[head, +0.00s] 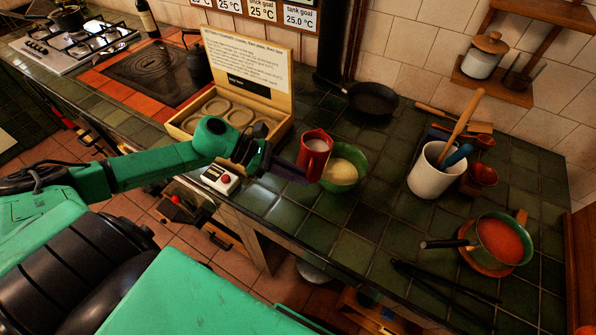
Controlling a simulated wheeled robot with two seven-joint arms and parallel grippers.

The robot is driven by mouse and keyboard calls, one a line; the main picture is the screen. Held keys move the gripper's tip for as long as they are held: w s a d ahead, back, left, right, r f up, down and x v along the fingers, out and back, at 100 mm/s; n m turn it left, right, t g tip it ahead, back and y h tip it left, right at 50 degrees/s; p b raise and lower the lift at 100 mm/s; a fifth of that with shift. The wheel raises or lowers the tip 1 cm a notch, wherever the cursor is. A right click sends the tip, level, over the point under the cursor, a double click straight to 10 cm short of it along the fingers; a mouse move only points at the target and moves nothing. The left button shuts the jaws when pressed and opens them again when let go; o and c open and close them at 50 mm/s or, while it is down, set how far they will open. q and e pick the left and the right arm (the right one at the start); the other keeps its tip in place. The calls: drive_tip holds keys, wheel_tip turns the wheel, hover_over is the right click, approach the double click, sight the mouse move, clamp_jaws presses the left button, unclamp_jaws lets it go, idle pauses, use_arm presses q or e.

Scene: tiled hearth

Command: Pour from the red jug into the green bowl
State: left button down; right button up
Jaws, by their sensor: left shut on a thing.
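The red jug (316,152) shows right of my left gripper (298,163), with pale liquid visible inside its mouth. My left gripper is shut on the jug, on its left side; the fingertips are partly hidden. The jug looks close to upright. The green bowl (354,180) stands on the dark tiled counter just right of the jug, and pale yellow content shows in it. The jug overlaps the bowl's left rim in the picture; I cannot tell whether they touch. My right gripper is not in view.
An open box with round slots (180,131) stands behind my left arm. A white device with a red button (220,180) lies near the counter's front edge. A white utensil crock (432,172) and a pan of red sauce (500,241) stand to the right. Tiles before the bowl are clear.

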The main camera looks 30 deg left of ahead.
use_arm(q)
wheel_tip(320, 180, up, 3)
drive_tip(key=n+g+y+p, duration=0.1)
drive_tip(key=g+y+p, duration=0.1)
drive_tip(key=p, duration=0.2)
drive_tip(key=shift+s+a+r+p, duration=0.1)
drive_tip(key=shift+r+p, duration=0.05)
drive_tip(key=shift+p, duration=0.2)
